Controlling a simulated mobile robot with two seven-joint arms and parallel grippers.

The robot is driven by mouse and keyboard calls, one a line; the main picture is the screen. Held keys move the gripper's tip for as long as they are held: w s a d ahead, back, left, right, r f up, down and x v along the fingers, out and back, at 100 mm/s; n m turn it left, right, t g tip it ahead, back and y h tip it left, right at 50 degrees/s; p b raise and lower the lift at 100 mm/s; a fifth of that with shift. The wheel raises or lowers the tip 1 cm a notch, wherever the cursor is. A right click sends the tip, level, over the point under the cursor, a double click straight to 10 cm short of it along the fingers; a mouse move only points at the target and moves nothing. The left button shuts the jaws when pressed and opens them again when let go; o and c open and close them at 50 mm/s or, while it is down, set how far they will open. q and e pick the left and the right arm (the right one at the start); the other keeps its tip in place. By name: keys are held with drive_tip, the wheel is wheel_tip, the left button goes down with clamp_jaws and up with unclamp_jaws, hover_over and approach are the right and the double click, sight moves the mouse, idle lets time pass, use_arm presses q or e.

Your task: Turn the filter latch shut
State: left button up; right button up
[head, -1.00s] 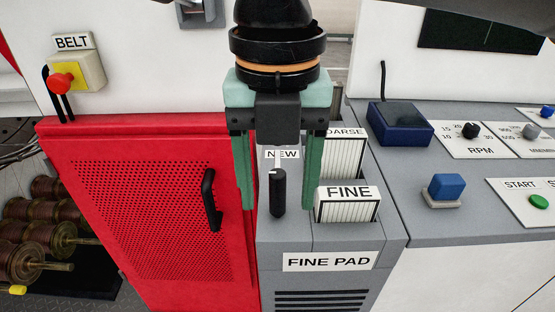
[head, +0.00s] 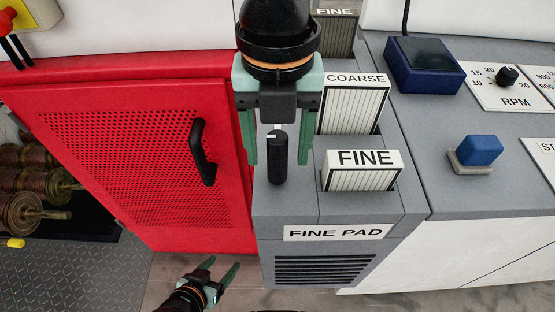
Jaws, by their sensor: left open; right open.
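The filter latch is a black upright handle (head: 278,165) with a white mark near its top, on the grey filter housing (head: 300,207) above the FINE PAD label (head: 335,232). It lies lengthwise, up and down in the picture. My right gripper (head: 277,158) comes from the top with its green fingers open, one on each side of the latch. I see no clear contact, and its body hides the area above the latch. My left gripper (head: 223,264) is open and empty at the bottom, in front of the red door, away from the latch.
Filter pads marked FINE (head: 361,171) and COARSE (head: 352,104) stand in slots just right of the latch. A red perforated door (head: 130,170) with a black handle (head: 203,152) is at left. A blue button (head: 480,150) and RPM knob (head: 507,76) sit on the right panel.

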drive_tip(key=shift+f, duration=1.75)
clamp_jaws()
